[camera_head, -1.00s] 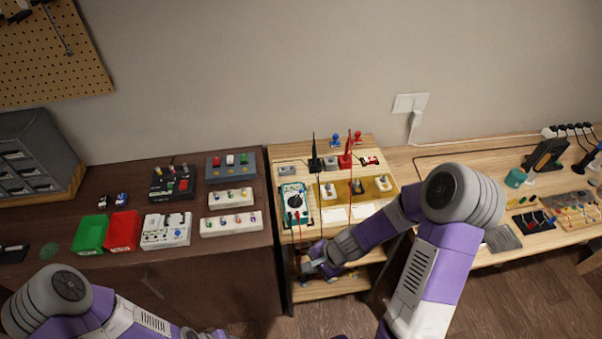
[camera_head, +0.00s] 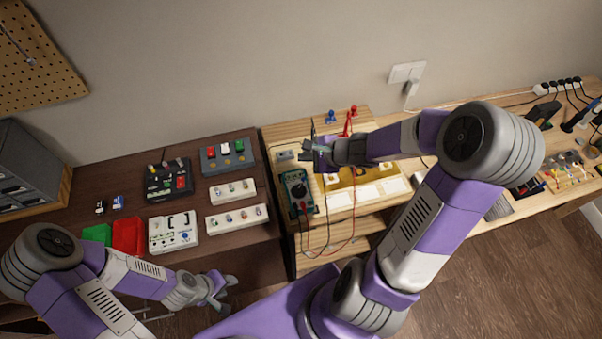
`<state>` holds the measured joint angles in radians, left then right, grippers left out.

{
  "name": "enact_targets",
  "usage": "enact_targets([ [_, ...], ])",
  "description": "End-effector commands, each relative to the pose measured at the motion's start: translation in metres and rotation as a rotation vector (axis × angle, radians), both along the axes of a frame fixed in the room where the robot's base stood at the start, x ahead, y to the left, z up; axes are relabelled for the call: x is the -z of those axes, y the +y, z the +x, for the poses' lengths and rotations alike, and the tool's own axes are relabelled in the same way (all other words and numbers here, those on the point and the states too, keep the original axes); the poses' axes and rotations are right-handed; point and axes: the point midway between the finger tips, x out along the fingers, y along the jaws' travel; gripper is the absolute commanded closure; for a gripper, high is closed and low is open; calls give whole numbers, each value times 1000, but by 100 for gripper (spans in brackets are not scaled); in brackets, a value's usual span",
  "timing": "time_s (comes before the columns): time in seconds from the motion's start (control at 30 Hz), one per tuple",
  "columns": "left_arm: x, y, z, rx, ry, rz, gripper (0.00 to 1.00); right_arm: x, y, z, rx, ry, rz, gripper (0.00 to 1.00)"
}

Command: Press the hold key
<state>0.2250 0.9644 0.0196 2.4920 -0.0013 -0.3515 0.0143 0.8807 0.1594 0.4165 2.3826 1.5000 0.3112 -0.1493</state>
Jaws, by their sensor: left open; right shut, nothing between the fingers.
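The teal multimeter (camera_head: 297,191) lies at the left of the light wooden bench, with a dark dial and leads plugged in at its lower end. Its hold key is too small to make out. My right gripper (camera_head: 306,153) is shut and empty, above the bench just beyond the multimeter's top end. It seems to hover there; I cannot tell whether it touches anything. My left gripper (camera_head: 222,296) is open and empty, low in front of the dark cabinet.
A red probe stand (camera_head: 346,128) is behind my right gripper. A yellow tray (camera_head: 375,173) and white cards (camera_head: 394,186) lie right of the multimeter. Red and black leads hang over the bench front. The dark table (camera_head: 255,235) at left holds switch boxes and bins.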

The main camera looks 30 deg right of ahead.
Motion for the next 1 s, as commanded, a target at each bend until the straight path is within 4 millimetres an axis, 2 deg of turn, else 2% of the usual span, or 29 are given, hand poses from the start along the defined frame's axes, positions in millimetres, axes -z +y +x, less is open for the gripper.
enact_targets([
  [0.17, 2, 0, 1, -1, -2, 0, 57, 2, 0, 0, -1, 1, 0, 100],
  [0.33, 11, 0, 1, -1, -2, 0, 57, 12, 0, 0, -1, 1, -1, 100],
  [0.8, 68, 0, 1, -1, -2, 0, 57, 74, 1, 0, -2, 0, 0, 100],
  [1.0, 83, 0, 1, -1, -2, 0, 57, 88, 0, 0, -2, 0, -1, 100],
])
